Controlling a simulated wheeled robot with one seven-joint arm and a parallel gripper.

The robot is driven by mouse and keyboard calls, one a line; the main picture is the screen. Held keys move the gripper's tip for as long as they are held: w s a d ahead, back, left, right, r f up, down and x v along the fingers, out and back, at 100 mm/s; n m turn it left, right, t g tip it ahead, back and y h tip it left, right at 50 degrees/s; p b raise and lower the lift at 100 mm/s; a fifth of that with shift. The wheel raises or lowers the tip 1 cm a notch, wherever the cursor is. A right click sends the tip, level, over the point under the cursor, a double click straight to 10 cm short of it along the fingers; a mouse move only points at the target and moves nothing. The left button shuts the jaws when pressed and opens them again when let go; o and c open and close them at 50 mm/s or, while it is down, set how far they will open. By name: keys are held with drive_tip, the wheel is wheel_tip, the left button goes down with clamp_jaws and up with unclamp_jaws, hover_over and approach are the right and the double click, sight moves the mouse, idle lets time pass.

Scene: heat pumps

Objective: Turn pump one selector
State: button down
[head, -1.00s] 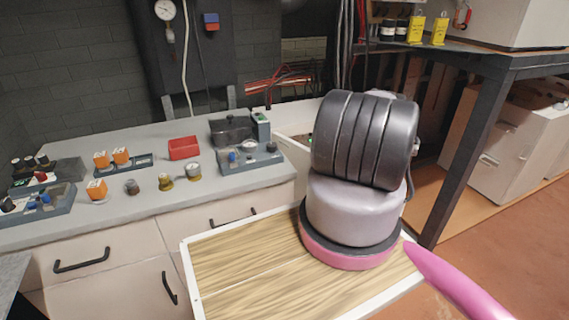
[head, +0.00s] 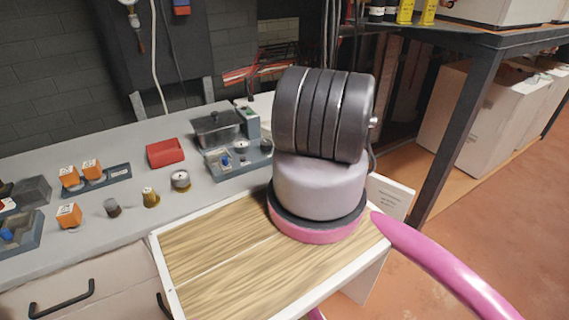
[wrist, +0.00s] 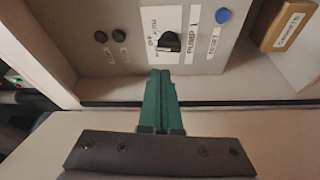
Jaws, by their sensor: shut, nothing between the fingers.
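The pump 1 panel (wrist: 125,62) shows in the wrist view, a light plate with printed labels that appear sideways or upside down. Its selector (wrist: 169,42) is a black knob on a white label plate, next to the "PUMP 1" text. A blue button (wrist: 222,15) labelled reset sits to its right, and two small dark round buttons or lamps (wrist: 110,43) sit to its left. My gripper (wrist: 161,74) has green fingers, shut together and empty, with the tips just below the selector in the picture. A small gap seems to lie between tips and knob. The head view does not show the gripper.
A box (wrist: 288,24) with a label stands right of the panel. In the head view a grey worktop (head: 130,180) carries a red tray (head: 165,152), orange blocks and several small devices. A dark shelf post (head: 455,135) stands at the right.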

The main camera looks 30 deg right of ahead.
drive_tip(key=x, duration=0.7)
drive_tip(key=shift+d, duration=0.2)
